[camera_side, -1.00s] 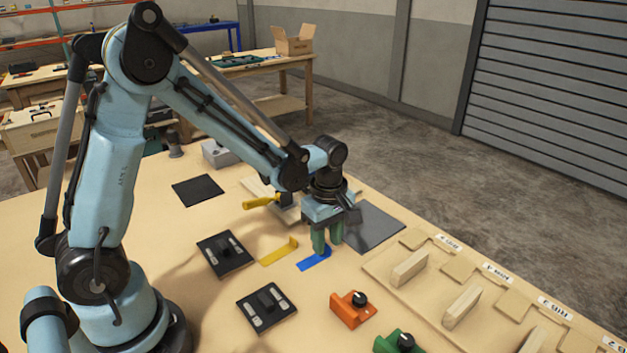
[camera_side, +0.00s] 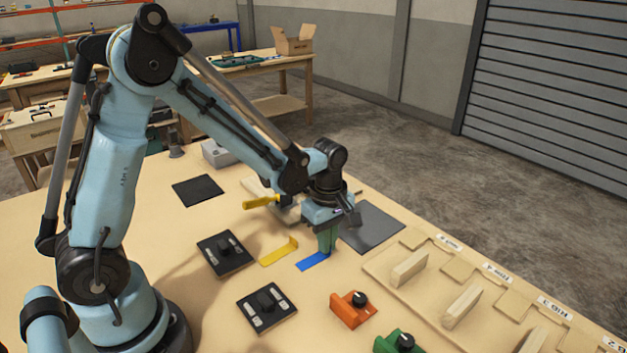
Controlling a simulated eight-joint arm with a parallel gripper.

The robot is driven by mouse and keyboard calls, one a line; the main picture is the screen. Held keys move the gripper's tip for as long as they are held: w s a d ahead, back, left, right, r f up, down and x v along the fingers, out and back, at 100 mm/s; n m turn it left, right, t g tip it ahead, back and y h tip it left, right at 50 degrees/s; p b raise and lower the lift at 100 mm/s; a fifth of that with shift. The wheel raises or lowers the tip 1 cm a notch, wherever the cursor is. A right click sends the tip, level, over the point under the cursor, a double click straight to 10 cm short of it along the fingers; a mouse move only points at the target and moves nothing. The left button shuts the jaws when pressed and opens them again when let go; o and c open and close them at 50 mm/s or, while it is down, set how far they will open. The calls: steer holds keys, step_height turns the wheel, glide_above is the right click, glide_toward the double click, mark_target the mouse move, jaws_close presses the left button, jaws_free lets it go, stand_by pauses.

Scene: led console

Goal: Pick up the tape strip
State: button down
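A blue tape strip (camera_side: 312,262) lies on the wooden table, with its right end under my gripper. A yellow tape strip (camera_side: 274,254) with a raised tab at its right end lies just to its left. My gripper (camera_side: 327,253) points straight down, and its green fingers are closed together at the blue strip's right end. The blue strip's raised tab is hidden between the fingers. The flat part of the blue strip still appears to lie at table level.
Black switch panels (camera_side: 225,254) (camera_side: 266,307) sit to the left. An orange block with a black knob (camera_side: 352,309) and a green one (camera_side: 400,343) stand in front. A dark grey mat (camera_side: 374,228) lies behind my gripper. A slotted wooden board (camera_side: 385,276) is at right.

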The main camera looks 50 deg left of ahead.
steer(key=shift+r, duration=0.1)
steer(key=shift+r, duration=0.6)
step_height(320, 180, up, 2)
steer(key=shift+r, duration=0.15)
steer(key=s+d+r, duration=0.6)
steer(key=d+r, duration=0.4)
steer(key=r, duration=0.1)
steer(key=shift+r, duration=0.15)
steer(key=shift+w, duration=0.1)
